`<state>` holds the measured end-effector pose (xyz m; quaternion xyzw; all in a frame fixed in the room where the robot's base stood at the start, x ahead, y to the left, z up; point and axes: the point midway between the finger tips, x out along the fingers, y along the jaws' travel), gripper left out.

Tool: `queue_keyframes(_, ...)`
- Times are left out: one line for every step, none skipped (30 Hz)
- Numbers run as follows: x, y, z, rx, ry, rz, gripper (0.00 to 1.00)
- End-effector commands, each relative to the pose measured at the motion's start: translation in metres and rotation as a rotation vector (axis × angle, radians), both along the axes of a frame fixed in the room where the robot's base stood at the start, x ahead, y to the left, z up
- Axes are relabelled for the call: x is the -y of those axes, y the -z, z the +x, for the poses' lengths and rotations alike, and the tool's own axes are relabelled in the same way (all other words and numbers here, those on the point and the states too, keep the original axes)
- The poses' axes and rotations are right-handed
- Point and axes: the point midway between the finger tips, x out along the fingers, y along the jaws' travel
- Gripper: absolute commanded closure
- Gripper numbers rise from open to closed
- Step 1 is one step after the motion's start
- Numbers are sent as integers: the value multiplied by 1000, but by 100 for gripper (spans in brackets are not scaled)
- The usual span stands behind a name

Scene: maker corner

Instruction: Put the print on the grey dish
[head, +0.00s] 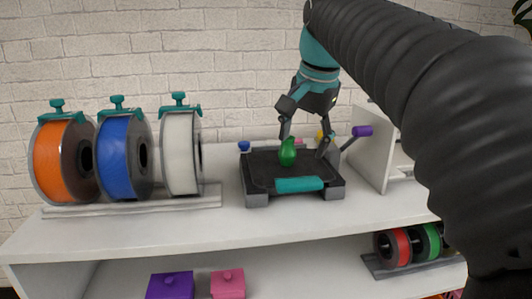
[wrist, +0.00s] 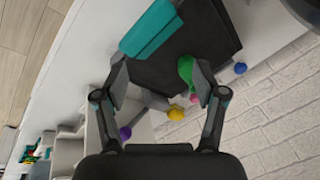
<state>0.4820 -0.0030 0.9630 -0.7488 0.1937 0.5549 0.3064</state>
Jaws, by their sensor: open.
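The print appears to be the green rounded piece (head: 288,151) standing on a black printer bed (head: 258,176) on the white bench. My gripper (head: 304,146) is above the bed, pointing down, with its fingers spread. In the head view the print is beside the left finger. In the wrist view the print (wrist: 186,68) is close to the right finger, and nothing is held between the fingertips (wrist: 160,80). I cannot tell whether that finger touches it. I cannot make out a grey dish in either view.
A teal bar (head: 299,184) lies along the bed's front edge. Blue (head: 244,146), yellow (wrist: 176,112) and purple (head: 362,131) knobs surround the bed. Orange (head: 60,165), blue and white spools stand left; a white upright panel (head: 372,150) stands right. The bench front is clear.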

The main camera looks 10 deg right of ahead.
Motion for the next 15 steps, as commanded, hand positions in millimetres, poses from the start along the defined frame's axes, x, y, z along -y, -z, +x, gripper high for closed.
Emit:
queue_keyframes(1,-11,15,-14,43,18,30)
queue_keyframes(1,-16,22,-23,71,29,30)
queue_keyframes(1,-24,31,-34,106,44,30)
queue_keyframes(1,-29,37,-44,134,54,30)
queue_keyframes(2,-33,43,-54,161,64,30)
queue_keyframes(2,-39,51,-66,195,76,30)
queue_keyframes(2,-42,56,-75,221,85,30)
queue_keyframes(3,-45,61,-81,245,94,30)
queue_keyframes(3,-49,67,-92,277,103,30)
queue_keyframes(4,-52,71,-98,298,110,30)
queue_keyframes(4,-53,74,-105,318,116,30)
queue_keyframes(5,-55,78,-114,341,123,30)
queue_keyframes(5,-57,80,-118,358,127,30)
queue_keyframes(5,-58,82,-123,372,132,30)
queue_keyframes(5,-59,84,-127,387,136,30)
